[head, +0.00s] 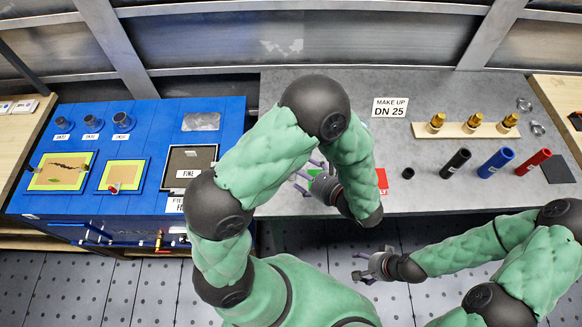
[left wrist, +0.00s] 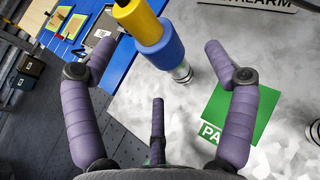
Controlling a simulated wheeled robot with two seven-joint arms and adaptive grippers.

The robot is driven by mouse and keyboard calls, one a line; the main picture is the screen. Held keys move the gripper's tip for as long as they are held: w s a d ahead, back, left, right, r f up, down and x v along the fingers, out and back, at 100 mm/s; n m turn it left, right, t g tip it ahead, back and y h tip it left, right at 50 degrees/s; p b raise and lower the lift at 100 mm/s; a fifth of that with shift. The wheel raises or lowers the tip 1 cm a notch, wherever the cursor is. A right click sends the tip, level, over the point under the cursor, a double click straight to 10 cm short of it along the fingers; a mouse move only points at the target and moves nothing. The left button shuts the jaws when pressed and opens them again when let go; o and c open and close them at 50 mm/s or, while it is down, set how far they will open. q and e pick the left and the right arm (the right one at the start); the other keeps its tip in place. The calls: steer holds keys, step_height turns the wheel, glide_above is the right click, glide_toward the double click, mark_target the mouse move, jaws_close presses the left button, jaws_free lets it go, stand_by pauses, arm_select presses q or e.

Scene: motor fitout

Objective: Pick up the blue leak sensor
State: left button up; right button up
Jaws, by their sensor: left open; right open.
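In the left wrist view a blue and yellow cylinder with a silver tip (left wrist: 160,48) stands between and beyond my left gripper's fingertips; it looks like the blue leak sensor. My left gripper (left wrist: 160,62) is open, its purple fingers apart with nothing held. I cannot tell whether any finger touches the cylinder. In the head view my left gripper (head: 308,180) is over the grey bench, partly hidden by my own arm, and the cylinder is hidden there. My right gripper (head: 362,266) is open and empty in front of the bench, above the floor.
A green pad (left wrist: 232,112) lies beside the cylinder. A red pad (head: 382,181) is right of my left gripper. Black, blue (head: 496,163) and red tubes and a wooden rack (head: 465,131) with brass fittings stand at right. A blue bench (head: 150,180) is at left.

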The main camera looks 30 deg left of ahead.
arm_select(q)
steer(key=x, duration=0.2)
steer(key=b+x, duration=0.1)
steer(key=shift+s+a+f, duration=0.2)
steer(key=shift+a+f, duration=0.1)
steer(key=shift+f, duration=0.1)
steer(key=shift+w+a+f, duration=0.2)
steer(key=shift+a, duration=0.35)
steer(key=c, duration=1.3)
steer(key=shift+c, duration=0.2)
steer(key=shift+r, duration=0.15)
